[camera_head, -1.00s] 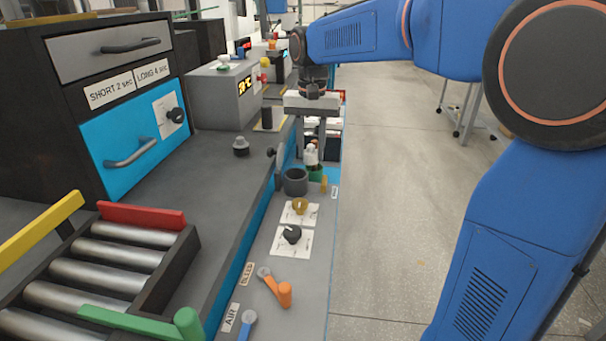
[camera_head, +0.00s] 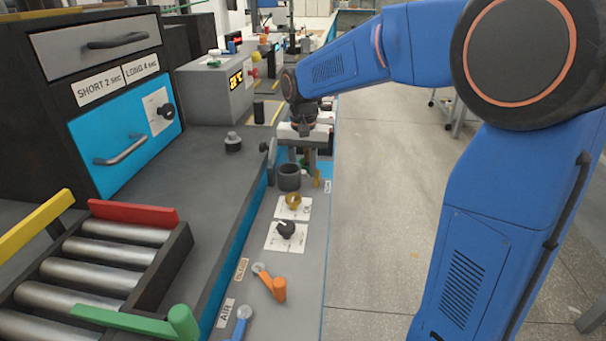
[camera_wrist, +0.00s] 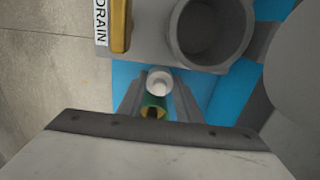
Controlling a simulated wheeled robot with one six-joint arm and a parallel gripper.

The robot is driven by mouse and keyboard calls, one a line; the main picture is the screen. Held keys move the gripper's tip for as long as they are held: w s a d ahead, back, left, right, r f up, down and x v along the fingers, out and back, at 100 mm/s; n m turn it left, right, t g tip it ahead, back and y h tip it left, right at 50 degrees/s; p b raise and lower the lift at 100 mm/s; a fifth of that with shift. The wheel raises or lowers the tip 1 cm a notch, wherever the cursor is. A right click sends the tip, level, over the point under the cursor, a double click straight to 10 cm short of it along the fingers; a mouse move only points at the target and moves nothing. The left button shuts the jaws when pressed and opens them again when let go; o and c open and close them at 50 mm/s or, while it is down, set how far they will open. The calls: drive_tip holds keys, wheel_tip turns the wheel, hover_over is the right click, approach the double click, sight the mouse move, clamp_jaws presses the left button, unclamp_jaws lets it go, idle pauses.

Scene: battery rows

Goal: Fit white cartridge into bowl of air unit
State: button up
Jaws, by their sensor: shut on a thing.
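The white cartridge (camera_wrist: 159,79) is held between the two fingers of my gripper (camera_wrist: 158,98) in the wrist view. A green part with a dark and yellow centre shows right beside it; I cannot tell whether it belongs to the cartridge. The dark grey, open-topped bowl (camera_wrist: 209,30) of the air unit is ahead and to the right, apart from the cartridge; its inside looks empty. In the head view my gripper (camera_head: 301,160) is just behind the bowl (camera_head: 289,177), pointing down, and the cartridge is mostly hidden there.
A yellow drain lever (camera_wrist: 120,25) is left of the bowl. A brass knob (camera_head: 293,200), a black knob (camera_head: 286,230) and an orange lever (camera_head: 272,284) are nearer on the panel. A dark upright plate (camera_head: 271,160) stands close left of my gripper. Open floor lies right.

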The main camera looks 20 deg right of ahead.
sight(303, 172)
drive_tip(key=o, duration=1)
drive_tip(key=shift+f, duration=0.1)
wheel_tip(303, 172, up, 12)
drive_tip(key=shift+r, duration=0.15)
